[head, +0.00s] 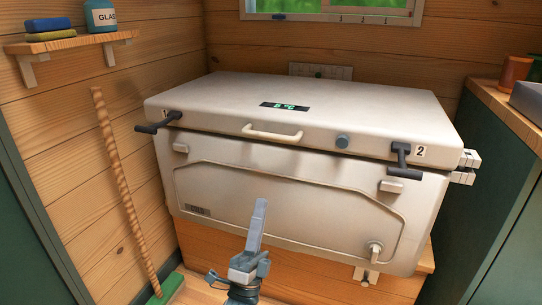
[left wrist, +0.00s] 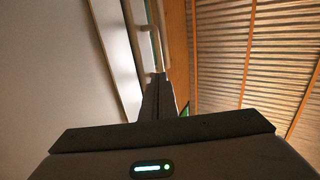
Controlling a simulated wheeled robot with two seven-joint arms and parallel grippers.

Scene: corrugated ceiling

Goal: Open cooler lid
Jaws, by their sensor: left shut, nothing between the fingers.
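The cream cooler (head: 290,185) stands on a wooden bench with its lid (head: 300,97) down. A pale handle (head: 272,133) is on the lid's front edge. A dark latch (head: 158,123) is at the front left and another dark latch (head: 403,157), by the number 2, at the front right. Both stick out from the front. My left gripper (head: 261,203) is shut and empty, pointing up in front of the cooler's front face, below the handle. Its narrow fingers also show in the left wrist view (left wrist: 158,85), with pale surfaces beside them. My right gripper is not in view.
A counter (head: 500,105) stands close on the right. A shelf (head: 70,42) with a jar is on the left wall. A broom (head: 125,190) leans at the left. The space above the lid is clear, below a window (head: 330,17).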

